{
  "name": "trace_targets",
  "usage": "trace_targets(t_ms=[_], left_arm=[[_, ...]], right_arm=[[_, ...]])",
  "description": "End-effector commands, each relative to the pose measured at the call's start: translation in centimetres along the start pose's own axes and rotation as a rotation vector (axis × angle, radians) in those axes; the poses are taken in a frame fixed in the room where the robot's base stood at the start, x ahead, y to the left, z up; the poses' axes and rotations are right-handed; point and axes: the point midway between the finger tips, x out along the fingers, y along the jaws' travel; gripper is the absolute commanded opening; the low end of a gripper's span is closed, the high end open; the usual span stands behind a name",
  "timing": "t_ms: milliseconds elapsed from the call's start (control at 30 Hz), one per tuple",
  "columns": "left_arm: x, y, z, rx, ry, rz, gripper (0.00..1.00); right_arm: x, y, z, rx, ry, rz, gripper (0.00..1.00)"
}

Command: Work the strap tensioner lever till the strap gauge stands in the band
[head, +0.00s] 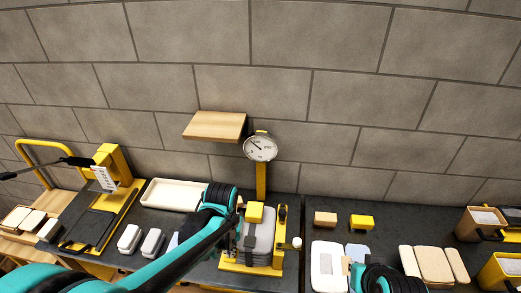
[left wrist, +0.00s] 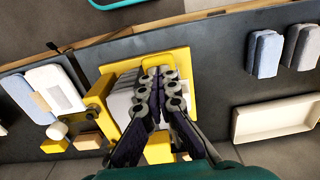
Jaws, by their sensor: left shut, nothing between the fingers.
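The strap tensioner (head: 278,259) has a yellow frame around a grey folded stack (head: 262,238). A yellow arm with a pale round knob (head: 297,243) is at its right side; the knob also shows in the left wrist view (left wrist: 57,130). The round strap gauge (head: 260,147) stands above on a yellow post. Its dark needle points up and left; the band is too small to read. My left gripper (left wrist: 158,76) is shut and empty over the grey stack, apart from the knob. In the head view my left arm partly hides the tensioner. My right gripper's fingers are out of view.
A yellow-framed machine (head: 113,165) stands farther left. A wooden shelf (head: 215,126) juts from the wall. Small blocks (head: 325,218) and pale packs (head: 433,264) lie to the right.

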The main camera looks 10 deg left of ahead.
Motion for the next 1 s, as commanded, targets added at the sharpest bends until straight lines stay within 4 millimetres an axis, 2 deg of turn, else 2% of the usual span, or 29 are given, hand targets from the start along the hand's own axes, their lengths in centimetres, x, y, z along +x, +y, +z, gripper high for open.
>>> trace_targets(t_ms=[33, 167, 600, 1000], left_arm=[[0.8, 0.0, 0.0, 0.000, 0.000, 0.000, 0.00], [0.4, 0.0, 0.0, 0.000, 0.001, 0.000, 0.00], [-3.1, 0.0, -0.7, 0.000, 0.001, 0.000, 0.00], [-3.2, 0.0, -0.7, 0.000, 0.000, 0.000, 0.00]], right_arm=[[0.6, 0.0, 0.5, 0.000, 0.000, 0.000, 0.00], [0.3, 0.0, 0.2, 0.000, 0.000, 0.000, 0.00], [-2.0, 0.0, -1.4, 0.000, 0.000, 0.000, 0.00], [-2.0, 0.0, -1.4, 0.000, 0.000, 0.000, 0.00]])
